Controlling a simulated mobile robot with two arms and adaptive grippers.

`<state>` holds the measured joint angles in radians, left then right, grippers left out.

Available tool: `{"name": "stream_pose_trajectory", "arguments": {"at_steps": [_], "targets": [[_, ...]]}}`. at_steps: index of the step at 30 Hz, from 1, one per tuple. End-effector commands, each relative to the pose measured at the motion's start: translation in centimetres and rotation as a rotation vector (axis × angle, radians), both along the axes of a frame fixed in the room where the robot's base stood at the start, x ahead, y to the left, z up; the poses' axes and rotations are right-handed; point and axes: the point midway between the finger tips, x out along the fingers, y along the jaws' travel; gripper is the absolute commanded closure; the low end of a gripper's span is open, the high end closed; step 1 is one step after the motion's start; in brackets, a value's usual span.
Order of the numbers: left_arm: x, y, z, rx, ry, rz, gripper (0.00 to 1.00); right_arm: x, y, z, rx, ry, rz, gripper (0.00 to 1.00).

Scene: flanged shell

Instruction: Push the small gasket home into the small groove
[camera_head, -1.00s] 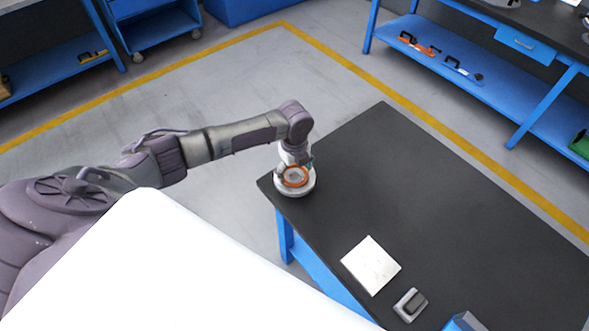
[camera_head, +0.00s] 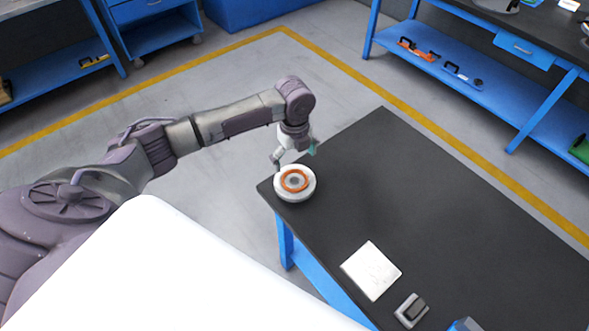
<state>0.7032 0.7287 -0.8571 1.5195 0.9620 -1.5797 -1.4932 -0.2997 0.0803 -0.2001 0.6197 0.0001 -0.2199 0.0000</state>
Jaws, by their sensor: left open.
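The small groove is not visible as such, and I cannot tell how deep the ring sits. My left gripper (camera_head: 294,157) is open, just above and behind the shell, apart from the ring. My right gripper is not in view.
A white square plate (camera_head: 370,270) lies on the black table (camera_head: 450,210), with a small grey block (camera_head: 411,309) and a blue item (camera_head: 465,325) nearer the front. The table middle is clear. Blue workbenches stand beyond a yellow floor line.

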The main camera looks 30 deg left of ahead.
Motion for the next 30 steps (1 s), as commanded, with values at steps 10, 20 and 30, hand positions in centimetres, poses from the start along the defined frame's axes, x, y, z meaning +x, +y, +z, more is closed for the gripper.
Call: {"name": "stream_pose_trajectory", "arguments": {"at_steps": [10, 20, 30], "targets": [[0.0, 0.0, 3.7, 0.0, 0.0, 0.0, 0.0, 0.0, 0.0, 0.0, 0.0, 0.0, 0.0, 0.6], [0.0, 0.0, 3.8, 0.0, 0.0, 0.0, 0.0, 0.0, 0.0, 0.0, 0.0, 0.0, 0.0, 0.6], [-1.3, -2.2, 2.3, -0.018, -0.005, 0.029, 0.0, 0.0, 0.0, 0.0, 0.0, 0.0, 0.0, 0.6]]}}
